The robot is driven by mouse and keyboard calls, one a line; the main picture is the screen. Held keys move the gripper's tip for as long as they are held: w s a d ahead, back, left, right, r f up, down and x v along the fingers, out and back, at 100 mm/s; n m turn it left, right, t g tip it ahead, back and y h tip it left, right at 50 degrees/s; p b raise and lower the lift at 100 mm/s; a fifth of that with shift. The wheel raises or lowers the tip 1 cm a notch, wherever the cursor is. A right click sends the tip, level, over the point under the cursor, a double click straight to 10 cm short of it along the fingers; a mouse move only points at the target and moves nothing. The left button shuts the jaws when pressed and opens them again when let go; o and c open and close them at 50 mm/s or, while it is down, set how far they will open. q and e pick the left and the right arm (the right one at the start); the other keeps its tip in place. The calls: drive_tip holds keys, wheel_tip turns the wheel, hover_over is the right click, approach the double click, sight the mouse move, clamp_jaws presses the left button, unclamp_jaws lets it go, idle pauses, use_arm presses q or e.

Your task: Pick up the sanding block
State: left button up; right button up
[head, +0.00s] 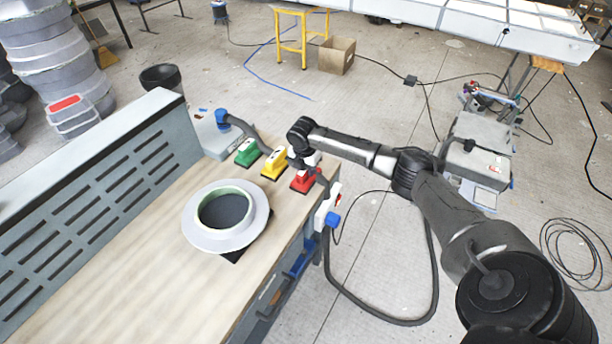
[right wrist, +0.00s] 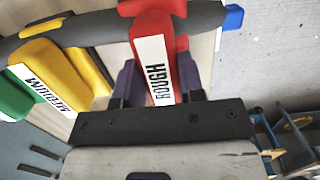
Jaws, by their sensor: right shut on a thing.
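A red sanding block (head: 302,183) is at the bench's right edge in the head view, beside a yellow sanding block (head: 273,164) and a green one (head: 247,152). In the right wrist view the red block (right wrist: 155,62) carries a white label reading ROUGH, and the yellow block (right wrist: 48,72) one reading MEDIUM. The green block (right wrist: 14,98) is partly cut off there. My right gripper (head: 305,164) is above the red block, its dark fingers (right wrist: 158,84) on either side of it, shut on it. I cannot tell whether the block touches the bench. My left gripper is not in view.
A white ring-shaped mould (head: 250,236) sits on the wooden bench (head: 150,265), left of the blocks. A slotted grey panel (head: 100,200) stands along the bench's left. The bench's front is clear.

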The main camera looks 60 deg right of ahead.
drive_tip(key=shift+c, duration=0.5)
drive_tip(key=shift+r, duration=0.1)
drive_tip(key=shift+r, duration=0.45)
drive_tip(key=r, duration=0.3)
drive_tip(key=shift+s+d+r+p, duration=0.1)
drive_tip(key=shift+s+r+p, duration=0.1)
drive_tip(key=shift+r+p, duration=0.1)
drive_tip(key=s+d+r, duration=0.1)
drive_tip(key=s+r, duration=0.2)
drive_tip(key=s, duration=0.2)
drive_tip(key=s+r+p, duration=0.1)
drive_tip(key=s+r, duration=0.2)
drive_tip(key=s, duration=0.3)
drive_tip(key=shift+d+r, duration=0.15)
drive_tip(key=shift+d, duration=0.2)
